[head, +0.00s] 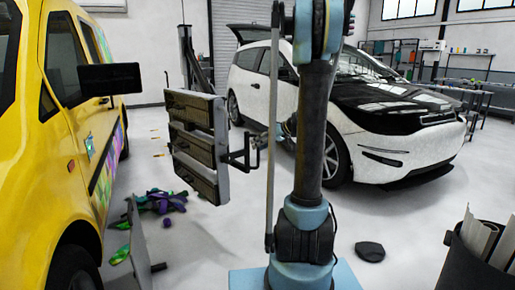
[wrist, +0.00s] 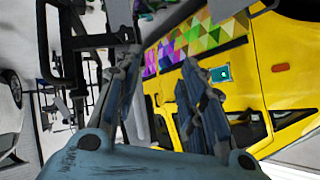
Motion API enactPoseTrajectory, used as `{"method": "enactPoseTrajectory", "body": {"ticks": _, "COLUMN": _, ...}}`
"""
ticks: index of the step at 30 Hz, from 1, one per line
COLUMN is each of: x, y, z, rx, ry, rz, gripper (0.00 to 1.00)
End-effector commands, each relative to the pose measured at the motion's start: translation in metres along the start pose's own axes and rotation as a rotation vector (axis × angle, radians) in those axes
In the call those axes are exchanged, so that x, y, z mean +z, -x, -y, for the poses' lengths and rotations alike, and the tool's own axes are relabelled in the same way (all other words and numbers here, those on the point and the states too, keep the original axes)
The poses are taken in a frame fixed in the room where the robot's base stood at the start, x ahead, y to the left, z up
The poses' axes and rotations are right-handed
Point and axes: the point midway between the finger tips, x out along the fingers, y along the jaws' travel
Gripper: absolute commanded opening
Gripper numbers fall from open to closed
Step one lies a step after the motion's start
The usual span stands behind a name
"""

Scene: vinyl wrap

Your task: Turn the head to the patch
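The lamp head (head: 193,146), with three dark panels in a grey frame, stands between the yellow van and my arm. Its panels face the left front of the picture. A black bracket (head: 243,155) sticks out from its right side. The small teal patch (head: 89,147) is on the yellow van's side and also shows in the wrist view (wrist: 220,74). My gripper (wrist: 160,78) is open in the wrist view, with no object held between its fingers. A dark loop-shaped frame (wrist: 46,48) is left of the fingers. The gripper's fingers are not clear in the head view.
The yellow van (head: 30,140) is close on the left, its mirror (head: 110,77) sticking out. A white and black car (head: 395,125) stands behind my arm. Coloured vinyl scraps (head: 160,201) lie on the floor. A dark bin with rolls (head: 475,262) is at front right.

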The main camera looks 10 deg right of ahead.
Motion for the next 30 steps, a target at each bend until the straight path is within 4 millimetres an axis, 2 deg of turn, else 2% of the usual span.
{"method": "enactPoseTrajectory", "body": {"ticks": 1, "x": -0.006, "y": -0.005, "z": -0.016, "rx": -0.006, "ry": 0.014, "rz": -0.029, "gripper": 0.37}}
{"method": "enactPoseTrajectory", "body": {"ticks": 6, "x": -0.023, "y": -0.018, "z": -0.061, "rx": -0.027, "ry": 0.075, "rz": -0.131, "gripper": 0.37}}
{"method": "enactPoseTrajectory", "body": {"ticks": 14, "x": -0.034, "y": -0.034, "z": -0.132, "rx": -0.036, "ry": 0.169, "rz": -0.293, "gripper": 0.37}}
{"method": "enactPoseTrajectory", "body": {"ticks": 24, "x": -0.022, "y": -0.047, "z": -0.223, "rx": -0.006, "ry": 0.292, "rz": -0.505, "gripper": 0.37}}
{"method": "enactPoseTrajectory", "body": {"ticks": 30, "x": -0.009, "y": -0.05, "z": -0.258, "rx": 0.021, "ry": 0.343, "rz": -0.594, "gripper": 0.37}}
